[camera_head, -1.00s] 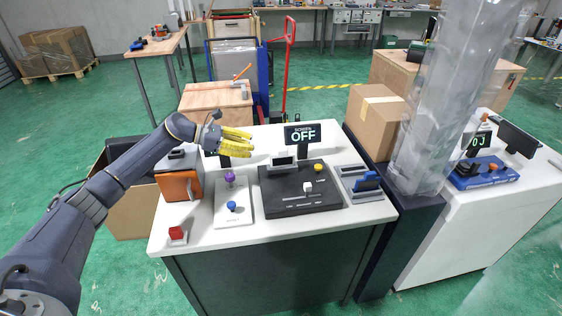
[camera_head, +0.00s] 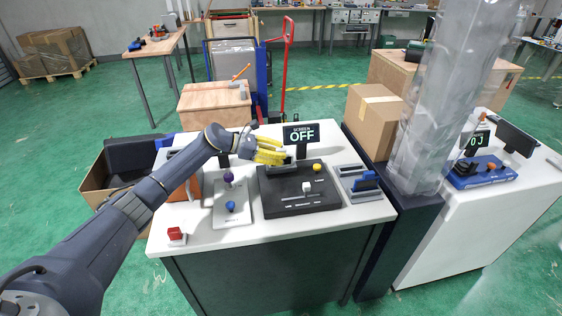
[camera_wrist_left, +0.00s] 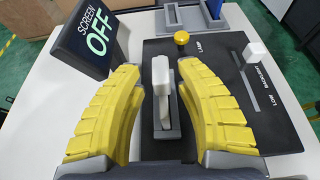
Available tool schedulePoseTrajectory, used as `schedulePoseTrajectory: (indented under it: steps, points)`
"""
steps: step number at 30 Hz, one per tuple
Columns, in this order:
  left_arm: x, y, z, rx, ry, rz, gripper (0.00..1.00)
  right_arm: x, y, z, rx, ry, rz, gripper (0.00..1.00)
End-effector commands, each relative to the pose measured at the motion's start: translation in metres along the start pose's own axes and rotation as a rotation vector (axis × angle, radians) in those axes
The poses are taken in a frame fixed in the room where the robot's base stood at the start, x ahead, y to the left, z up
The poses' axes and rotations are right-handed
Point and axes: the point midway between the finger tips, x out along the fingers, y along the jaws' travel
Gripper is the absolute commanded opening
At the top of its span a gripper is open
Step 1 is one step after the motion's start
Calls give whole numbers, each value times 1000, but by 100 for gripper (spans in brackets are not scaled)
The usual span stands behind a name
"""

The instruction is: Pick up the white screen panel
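The white panel (camera_wrist_left: 161,78) stands upright in a grey slotted base (camera_wrist_left: 167,132) on the black console (camera_head: 310,203). In the left wrist view it lies between the yellow fingers of my left gripper (camera_wrist_left: 168,100), with a visible gap on both sides. In the head view my left gripper (camera_head: 270,150) reaches over the back left of the console and mostly hides the panel. My left gripper is open and empty. My right gripper is not in view.
The "SCREEN OFF" sign (camera_head: 300,134) stands close behind the gripper; it is just left of the fingers in the wrist view (camera_wrist_left: 85,38). A yellow knob (camera_head: 317,167), white slider knob (camera_head: 306,187), purple knob (camera_head: 228,177) and blue holder (camera_head: 366,181) stand nearby.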

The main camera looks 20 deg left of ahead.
Motion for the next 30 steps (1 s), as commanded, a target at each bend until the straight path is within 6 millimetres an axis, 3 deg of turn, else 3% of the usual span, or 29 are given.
schedulePoseTrajectory:
  steps: [12, 23, 30]
  points:
    - [45, -2, 3, -1, -2, -1, 34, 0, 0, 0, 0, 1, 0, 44]
    - [49, -2, 2, -1, -1, 0, 36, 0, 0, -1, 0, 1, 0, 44]
    - [49, -2, 2, -1, -1, 0, 8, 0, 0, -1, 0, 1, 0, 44]
